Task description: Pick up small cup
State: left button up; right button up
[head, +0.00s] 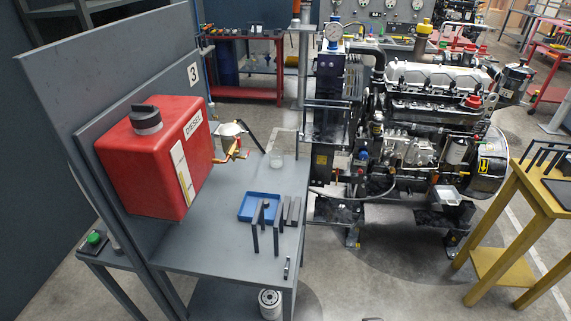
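A small clear cup (276,159) stands upright on the grey workbench (205,240), near its back edge. It is right of the brass tap on the red diesel tank (155,160). It looks empty, but it is too small to be sure. Nothing touches it. Neither of my grippers can be made out in the head view.
A blue tray (243,213) and several dark upright bars (277,232) stand on the bench in front of the cup. A diesel engine (430,130) stands to the right, beyond a floor gap. A yellow table (540,195) is at far right. A white filter (270,304) sits below the bench.

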aim_at(276, 159)
jog(key=l, duration=0.35)
jog(key=k+l+u, duration=0.1)
jog(key=l, duration=0.25)
jog(key=k+l, duration=0.1)
jog(key=l, duration=0.25)
jog(key=i+l+u, duration=0.15)
jog(key=l, duration=0.4)
jog(key=l+u, duration=0.2)
jog(key=l, duration=0.35)
jog(key=i+l+u, duration=0.15)
jog(key=i+l, duration=0.2)
jog(key=i, duration=0.25)
jog(key=i+l+u, duration=0.2)
jog(key=i+l, duration=0.2)
jog(key=i, duration=0.7)
jog(key=j+u, duration=0.05)
